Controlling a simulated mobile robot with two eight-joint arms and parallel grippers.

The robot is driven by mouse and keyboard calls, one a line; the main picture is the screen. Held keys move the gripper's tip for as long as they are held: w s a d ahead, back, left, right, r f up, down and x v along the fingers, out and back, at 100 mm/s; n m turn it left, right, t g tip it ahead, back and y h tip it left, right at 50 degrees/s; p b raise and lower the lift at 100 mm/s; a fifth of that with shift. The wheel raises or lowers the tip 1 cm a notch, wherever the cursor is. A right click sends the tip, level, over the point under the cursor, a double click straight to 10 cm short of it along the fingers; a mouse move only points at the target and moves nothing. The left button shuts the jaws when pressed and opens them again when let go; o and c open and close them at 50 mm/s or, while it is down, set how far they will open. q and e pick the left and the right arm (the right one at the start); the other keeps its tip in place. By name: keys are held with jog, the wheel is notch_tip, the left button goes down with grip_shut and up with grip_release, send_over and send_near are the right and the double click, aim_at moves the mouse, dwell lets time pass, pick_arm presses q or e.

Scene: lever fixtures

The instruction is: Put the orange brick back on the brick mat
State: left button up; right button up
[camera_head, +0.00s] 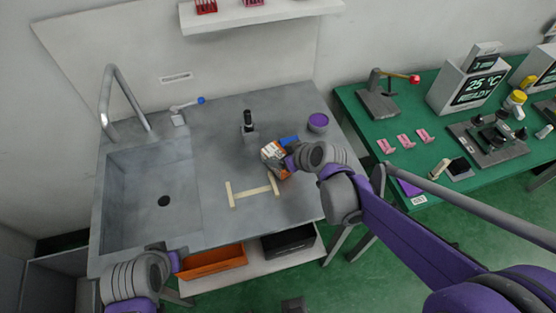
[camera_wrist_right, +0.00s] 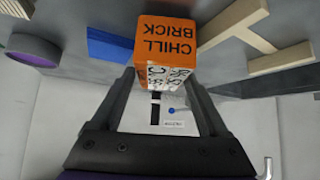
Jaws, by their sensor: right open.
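The orange brick (camera_head: 273,154), with white printed sides and "CHILL BRICK" lettering, is at the worktop's right half. It also shows in the right wrist view (camera_wrist_right: 165,40), between the two dark fingers. My right gripper (camera_wrist_right: 162,75) is open, one finger to each side of the brick. I cannot tell whether the fingers touch it. A blue flat piece (camera_head: 289,141), likely the brick mat, lies beside the brick and is partly hidden by it and my right wrist; it also shows in the wrist view (camera_wrist_right: 108,45). My left wrist is at the bottom left; its gripper's jaws are unclear.
A purple-topped round pot (camera_head: 318,122) and a black-handled lever fixture (camera_head: 249,123) stand behind. A sink (camera_head: 155,190) is at left. A green table (camera_head: 365,125) with devices stands at right.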

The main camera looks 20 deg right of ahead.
aim_at(273, 155)
jog(key=x, duration=0.4)
jog(key=shift+w+a+f, duration=0.15)
jog(key=shift+f, duration=0.1)
grip_shut()
